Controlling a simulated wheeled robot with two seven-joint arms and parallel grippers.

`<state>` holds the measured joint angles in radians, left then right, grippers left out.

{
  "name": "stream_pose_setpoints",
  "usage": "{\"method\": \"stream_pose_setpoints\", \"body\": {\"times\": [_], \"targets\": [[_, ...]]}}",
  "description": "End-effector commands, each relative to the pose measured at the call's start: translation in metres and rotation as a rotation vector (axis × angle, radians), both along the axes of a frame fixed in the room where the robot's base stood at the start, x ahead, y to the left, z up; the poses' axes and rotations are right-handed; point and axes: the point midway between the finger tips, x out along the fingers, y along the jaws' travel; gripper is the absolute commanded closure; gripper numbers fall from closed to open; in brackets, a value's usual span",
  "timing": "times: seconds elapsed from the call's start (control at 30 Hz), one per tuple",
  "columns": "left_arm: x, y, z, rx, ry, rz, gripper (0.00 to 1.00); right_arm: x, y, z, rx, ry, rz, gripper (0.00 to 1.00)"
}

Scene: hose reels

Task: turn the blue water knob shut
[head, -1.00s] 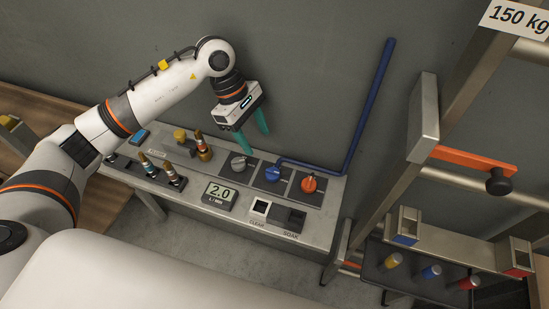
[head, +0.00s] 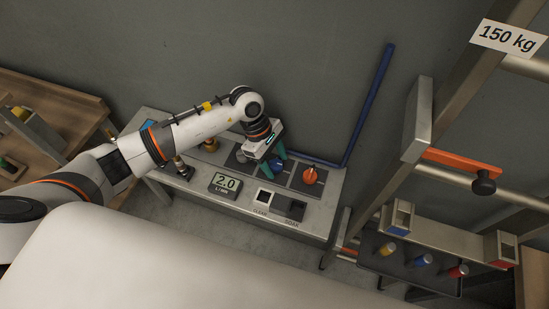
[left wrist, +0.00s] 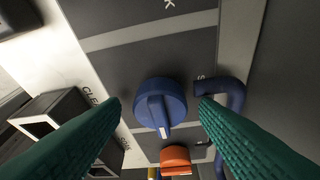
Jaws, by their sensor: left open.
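The blue water knob (left wrist: 160,106) is round with a raised grip bar and a white pointer mark. It sits on a dark panel at the end of the blue pipe (left wrist: 232,92). In the head view the blue knob (head: 277,163) is partly hidden by my left gripper (head: 272,165). In the left wrist view my left gripper (left wrist: 160,115) is open, its teal fingers apart on either side of the knob. I cannot tell whether they touch it. My right gripper is not in view.
An orange knob (head: 310,176) stands just right of the blue one. A grey knob (head: 243,156) is to the left. A metal rack (head: 416,120) stands at right.

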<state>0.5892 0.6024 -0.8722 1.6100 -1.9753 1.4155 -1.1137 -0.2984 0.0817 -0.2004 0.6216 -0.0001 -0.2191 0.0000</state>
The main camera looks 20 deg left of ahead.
Motion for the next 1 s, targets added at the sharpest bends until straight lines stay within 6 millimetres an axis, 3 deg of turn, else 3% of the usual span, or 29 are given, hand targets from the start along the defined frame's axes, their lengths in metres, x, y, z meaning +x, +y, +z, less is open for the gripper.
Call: {"method": "stream_pose_setpoints", "body": {"times": [0.03, 0.3, 0.67, 1.0], "targets": [[0.0, 0.0, 0.0, 0.0, 0.0, 0.0, 0.46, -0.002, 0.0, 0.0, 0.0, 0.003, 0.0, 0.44], [0.0, 0.0, 0.001, 0.0, 0.0, 0.0, 0.89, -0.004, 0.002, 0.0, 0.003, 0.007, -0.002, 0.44], [0.0, 0.0, 0.0, -0.001, 0.0, 0.057, 0.89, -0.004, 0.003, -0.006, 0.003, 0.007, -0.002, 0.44], [-0.001, 0.0, -0.002, -0.001, -0.002, 0.306, 0.89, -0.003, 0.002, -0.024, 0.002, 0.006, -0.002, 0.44]]}}
